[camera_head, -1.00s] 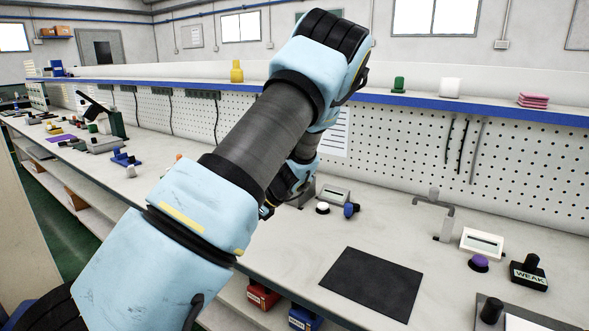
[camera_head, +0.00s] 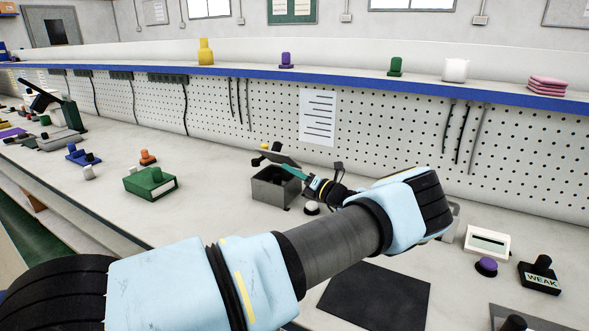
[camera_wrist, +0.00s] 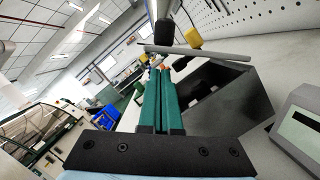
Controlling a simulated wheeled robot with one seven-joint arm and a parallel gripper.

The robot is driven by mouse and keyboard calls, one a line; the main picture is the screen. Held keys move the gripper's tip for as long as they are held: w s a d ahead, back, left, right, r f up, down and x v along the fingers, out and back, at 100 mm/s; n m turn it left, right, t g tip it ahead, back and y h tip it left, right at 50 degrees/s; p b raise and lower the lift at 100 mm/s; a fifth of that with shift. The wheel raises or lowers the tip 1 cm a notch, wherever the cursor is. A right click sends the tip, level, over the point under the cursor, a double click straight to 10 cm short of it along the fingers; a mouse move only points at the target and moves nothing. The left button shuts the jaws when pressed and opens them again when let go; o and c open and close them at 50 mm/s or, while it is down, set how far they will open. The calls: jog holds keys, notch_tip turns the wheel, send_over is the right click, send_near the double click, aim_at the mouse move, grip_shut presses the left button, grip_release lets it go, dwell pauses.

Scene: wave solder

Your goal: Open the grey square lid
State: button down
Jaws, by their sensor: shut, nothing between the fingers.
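The grey square box (camera_head: 270,191) stands open-topped on the bench in the head view. Its grey lid (camera_head: 281,159) is raised and tilted above the opening, with a gap below it. My gripper (camera_head: 285,168) has green fingers, shut and empty, reaching in from the right between lid and box rim. In the wrist view, the closed fingers (camera_wrist: 161,72) lie beside the dark open box (camera_wrist: 225,100). The lid (camera_wrist: 200,53) shows there edge-on as a thin grey plate past the fingertips. Contact between fingertips and lid cannot be told.
A green box (camera_head: 150,185) stands left of the grey box. A white round button (camera_head: 312,208) is close to its right. A black mat (camera_head: 375,300) lies at the front. A white display unit (camera_head: 487,240) and a purple button (camera_head: 487,266) are farther right. A pegboard wall closes the back.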

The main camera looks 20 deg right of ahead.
aim_at(264, 153)
jog(key=p+x, duration=0.2)
jog(key=x, duration=0.3)
jog(key=shift+w+a, duration=0.2)
jog(key=shift+a, duration=0.05)
jog(key=shift+r, duration=0.1)
jog(key=shift+w+d+r+m, duration=0.1)
jog(key=shift+d+r+m, duration=0.1)
jog(key=shift+m, duration=0.1)
